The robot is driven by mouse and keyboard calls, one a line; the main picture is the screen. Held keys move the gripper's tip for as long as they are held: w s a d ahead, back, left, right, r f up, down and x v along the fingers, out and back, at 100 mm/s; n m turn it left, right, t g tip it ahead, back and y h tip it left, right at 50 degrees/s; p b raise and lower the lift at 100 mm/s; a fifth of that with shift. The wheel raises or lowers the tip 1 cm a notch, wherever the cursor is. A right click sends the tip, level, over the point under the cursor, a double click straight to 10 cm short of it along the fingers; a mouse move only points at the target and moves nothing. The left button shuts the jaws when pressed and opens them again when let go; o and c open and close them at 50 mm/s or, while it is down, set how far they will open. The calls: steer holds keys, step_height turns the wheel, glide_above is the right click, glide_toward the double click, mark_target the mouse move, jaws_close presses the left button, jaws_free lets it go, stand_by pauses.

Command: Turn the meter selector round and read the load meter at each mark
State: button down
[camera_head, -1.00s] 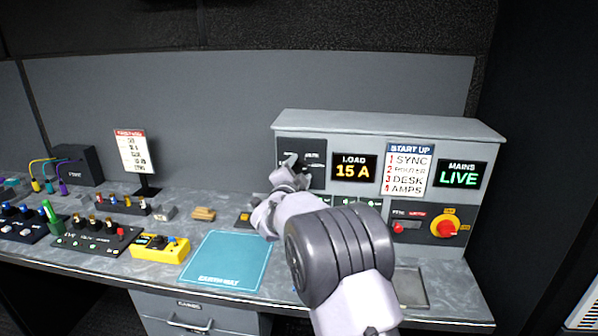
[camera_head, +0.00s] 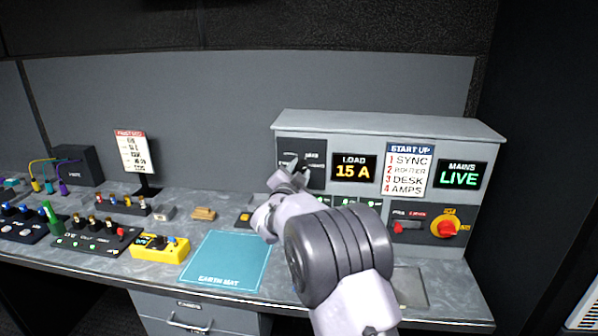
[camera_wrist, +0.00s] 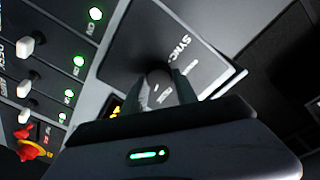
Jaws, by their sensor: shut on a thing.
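The meter selector (camera_wrist: 157,88) is a dark round knob on a dark panel (camera_wrist: 197,62) with white lettering, "SYNC" legible, in the wrist view. My gripper (camera_wrist: 160,92) is shut on the knob, one finger on each side. In the head view my gripper (camera_head: 290,172) is at the dark panel (camera_head: 315,150) at the rack's upper left, and the arm hides the knob and part of the panel. The load meter (camera_head: 354,169) beside it reads "15 A" in amber.
The "START UP" card (camera_head: 408,170) and the "MAINS LIVE" display (camera_head: 460,175) are right of the meter. Below are green-lit switches (camera_wrist: 24,88) and a red rotary switch on yellow (camera_head: 445,223). A teal earth mat (camera_head: 226,261) and a yellow box (camera_head: 160,248) lie on the desk.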

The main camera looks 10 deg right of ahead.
steer(key=n, duration=0.4)
steer(key=shift+n, duration=0.4)
steer(key=n+p, duration=0.1)
steer(key=n, duration=0.4)
steer(key=shift+t+y, duration=0.4)
steer(key=n, duration=0.4)
steer(key=shift+f+n+p, duration=0.1)
steer(key=shift+n+p, duration=0.3)
steer(key=n+p, duration=0.1)
steer(key=n, duration=0.4)
steer(key=shift+t+y, duration=0.3)
steer(key=shift+y, duration=0.1)
steer(key=n+p, duration=0.1)
steer(key=n, duration=0.3)
steer(key=shift+y+p, duration=0.35)
steer(key=shift+y, duration=0.05)
steer(key=n+p, duration=0.1)
steer(key=n, duration=0.2)
steer(key=shift+n+p, duration=0.35)
steer(key=shift+n, duration=0.05)
steer(key=n+p, duration=0.2)
steer(key=n, duration=0.2)
steer(key=shift+d+y, duration=0.1)
steer(key=shift+y, duration=0.3)
steer(key=shift+n+p, duration=0.95)
steer(key=shift+n, duration=0.75)
